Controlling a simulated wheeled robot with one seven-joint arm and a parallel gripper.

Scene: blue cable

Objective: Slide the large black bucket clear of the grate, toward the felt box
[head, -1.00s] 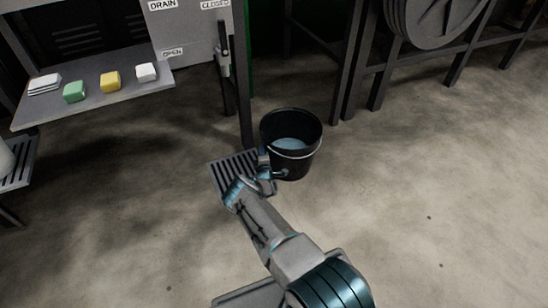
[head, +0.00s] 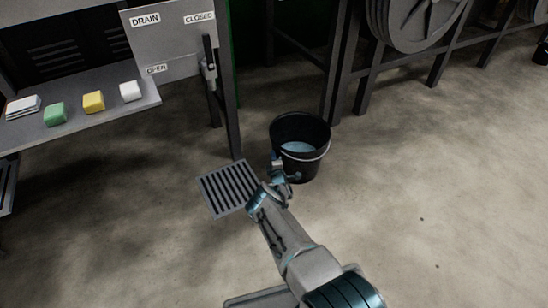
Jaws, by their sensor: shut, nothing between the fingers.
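The large black bucket (head: 321,160) stands upright on the floor, with pale bluish contents and a light wire handle around its side. The floor grate (head: 214,197) lies to its left, and the bucket appears to stand beside it, off its bars. My gripper (head: 283,168) is shut and empty, at the bucket's near left side between bucket and grate. It looks to be against the bucket wall, though exact contact is hard to tell. I cannot identify a felt box in view.
A post (head: 231,120) with a drain lever (head: 209,67) stands behind the grate. A shelf (head: 90,118) with green, yellow and white blocks is at upper left. A metal frame with a large reel (head: 418,20) is behind. The floor to the right is open.

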